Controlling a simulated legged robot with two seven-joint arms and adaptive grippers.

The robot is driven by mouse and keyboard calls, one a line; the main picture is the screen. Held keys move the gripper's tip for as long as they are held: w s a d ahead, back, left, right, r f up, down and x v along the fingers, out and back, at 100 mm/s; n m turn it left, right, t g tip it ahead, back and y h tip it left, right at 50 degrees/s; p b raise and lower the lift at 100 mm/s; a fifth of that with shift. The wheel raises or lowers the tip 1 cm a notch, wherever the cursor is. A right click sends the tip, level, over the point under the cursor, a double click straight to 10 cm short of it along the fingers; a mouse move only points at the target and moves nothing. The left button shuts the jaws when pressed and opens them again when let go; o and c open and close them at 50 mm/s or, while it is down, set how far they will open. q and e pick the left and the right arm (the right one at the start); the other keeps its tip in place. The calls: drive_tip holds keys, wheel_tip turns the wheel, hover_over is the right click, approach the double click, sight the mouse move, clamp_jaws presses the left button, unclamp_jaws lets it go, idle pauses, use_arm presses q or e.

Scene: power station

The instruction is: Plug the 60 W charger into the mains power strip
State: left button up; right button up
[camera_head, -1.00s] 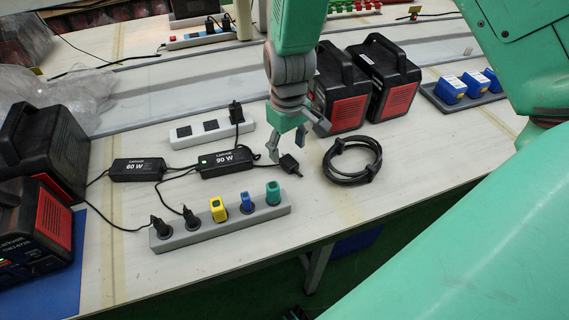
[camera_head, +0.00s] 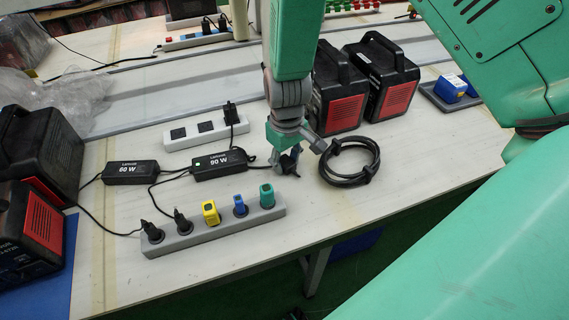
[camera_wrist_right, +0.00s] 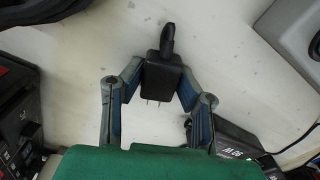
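The 60 W charger (camera_head: 131,172) is a black brick lying on the table in the head view. A 90 W charger (camera_head: 220,164) lies to its right. A white power strip (camera_head: 180,143) with dark sockets lies behind them, with a black plug (camera_head: 230,112) in its right end. My right gripper (camera_head: 290,163) is low over the table, right of the 90 W charger. In the right wrist view its open fingers stand either side of a black pronged plug (camera_wrist_right: 163,76); firm contact is not clear. Which charger the plug's cable comes from is unclear. My left gripper is not in view.
A grey strip (camera_head: 270,215) at the front holds black, yellow, blue and green plugs. A coiled black cable (camera_head: 350,178) lies right of my gripper. Black-red power units (camera_head: 340,105) stand behind, others (camera_head: 35,225) at left. Bare table lies at front right.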

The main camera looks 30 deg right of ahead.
sight(283, 162)
clamp_jaws()
drive_tip(key=shift+a, duration=0.3)
drive_tip(key=shift+a+r, duration=0.15)
drive_tip(key=shift+r, duration=0.2)
drive_tip(key=r, duration=0.3)
drive_tip(key=r+p, duration=0.1)
drive_tip(key=r, duration=0.5)
drive_tip(key=shift+d+r+p, duration=0.1)
drive_tip(key=shift+d+p, duration=0.25)
drive_tip(key=shift+p, duration=0.05)
drive_tip(key=shift+a+r, duration=0.1)
drive_tip(key=shift+a, duration=0.05)
drive_tip(key=shift+a, duration=0.15)
